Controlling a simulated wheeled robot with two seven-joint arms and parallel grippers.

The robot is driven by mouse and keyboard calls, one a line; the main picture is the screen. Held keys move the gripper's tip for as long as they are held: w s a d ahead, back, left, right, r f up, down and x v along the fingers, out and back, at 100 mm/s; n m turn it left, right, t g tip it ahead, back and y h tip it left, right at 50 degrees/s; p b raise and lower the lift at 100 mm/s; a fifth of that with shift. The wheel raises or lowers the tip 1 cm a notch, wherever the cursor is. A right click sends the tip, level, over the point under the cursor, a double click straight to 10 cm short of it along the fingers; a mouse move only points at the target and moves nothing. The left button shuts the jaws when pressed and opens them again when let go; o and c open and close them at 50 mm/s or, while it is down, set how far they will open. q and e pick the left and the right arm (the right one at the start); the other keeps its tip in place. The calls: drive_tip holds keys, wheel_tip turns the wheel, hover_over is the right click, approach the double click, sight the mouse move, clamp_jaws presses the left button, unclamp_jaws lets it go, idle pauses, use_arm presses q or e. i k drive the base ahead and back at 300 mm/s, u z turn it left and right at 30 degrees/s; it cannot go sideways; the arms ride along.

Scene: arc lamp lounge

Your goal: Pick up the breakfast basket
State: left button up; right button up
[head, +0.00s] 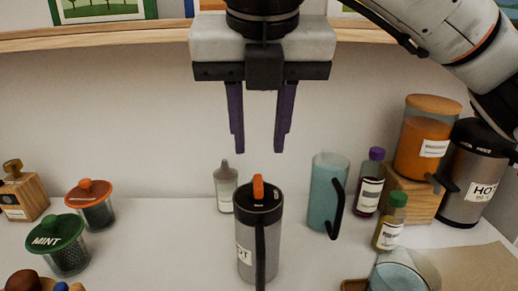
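I cannot make out a breakfast basket in the head view. My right gripper (260,150) hangs from the top with two purple fingers pointing down. The fingers are apart with nothing between them. The gripper is above a dark grey flask (259,262) with an orange knob, clear of it in the picture. My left gripper is not in view.
Jars with green (65,258) and orange (92,215) lids stand left. A teal pitcher (324,192), purple-capped bottle (370,192), green-capped bottle (389,233), orange-filled jar (422,145) and "HOT" flask (470,190) stand right. A shelf (120,37) runs above.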

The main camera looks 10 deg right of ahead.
sight(90, 196)
drive_tip(key=k, duration=1)
